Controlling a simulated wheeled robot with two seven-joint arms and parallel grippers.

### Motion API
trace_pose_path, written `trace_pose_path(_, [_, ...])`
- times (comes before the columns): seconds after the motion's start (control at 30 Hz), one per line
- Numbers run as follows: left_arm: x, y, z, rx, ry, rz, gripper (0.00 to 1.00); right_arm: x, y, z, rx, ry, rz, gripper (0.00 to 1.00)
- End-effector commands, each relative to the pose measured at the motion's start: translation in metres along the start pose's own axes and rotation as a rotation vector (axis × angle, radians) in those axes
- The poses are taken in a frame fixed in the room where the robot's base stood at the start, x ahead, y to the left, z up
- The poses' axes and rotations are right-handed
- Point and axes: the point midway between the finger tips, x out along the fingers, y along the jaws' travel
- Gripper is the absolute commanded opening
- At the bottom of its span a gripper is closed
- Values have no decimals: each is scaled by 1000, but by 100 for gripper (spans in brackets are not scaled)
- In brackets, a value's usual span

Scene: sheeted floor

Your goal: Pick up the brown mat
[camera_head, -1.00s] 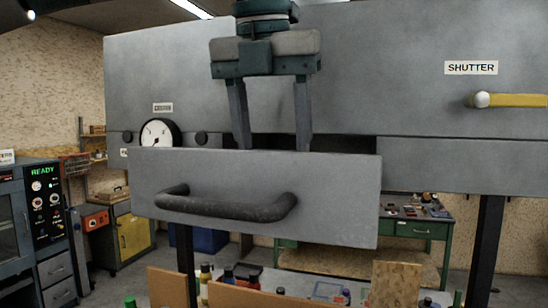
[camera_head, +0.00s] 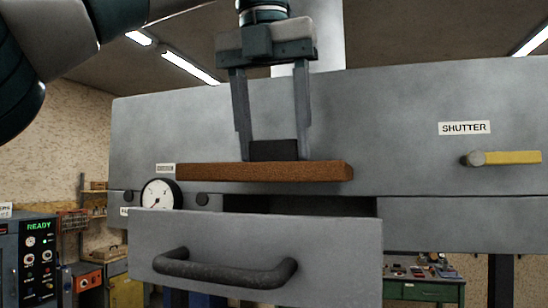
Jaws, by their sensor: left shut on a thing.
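The brown mat (camera_head: 264,173) is a flat, thick slab with a dark block (camera_head: 273,150) on its top. It hangs level in the air above the open drawer (camera_head: 250,240) of the grey cabinet. My left gripper (camera_head: 272,155) points down, with its two fingers on either side of the dark block, and is shut on it, holding the mat. The drawer's inside is mostly hidden behind its front panel. My right gripper is not in view.
The drawer front has a dark handle (camera_head: 225,270). A round gauge (camera_head: 160,195) sits on the cabinet at left. A yellow shutter lever (camera_head: 510,158) sticks out at right. A machine with a green READY display (camera_head: 38,227) stands at far left.

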Motion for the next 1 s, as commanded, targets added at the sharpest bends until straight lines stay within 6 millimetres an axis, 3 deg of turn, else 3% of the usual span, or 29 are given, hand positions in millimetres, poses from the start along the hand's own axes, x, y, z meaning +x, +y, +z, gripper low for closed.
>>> trace_pose_path(0.23, [-17,0,2,0,0,-1,29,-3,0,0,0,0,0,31])
trace_pose_path(0.47, [-23,0,-28,1,-2,0,29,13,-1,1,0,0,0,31])
trace_pose_path(0.67, [-32,1,-60,1,-3,1,29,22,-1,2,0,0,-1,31])
trace_pose_path(1.0, [-54,1,-139,1,-3,1,29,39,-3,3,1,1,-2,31])
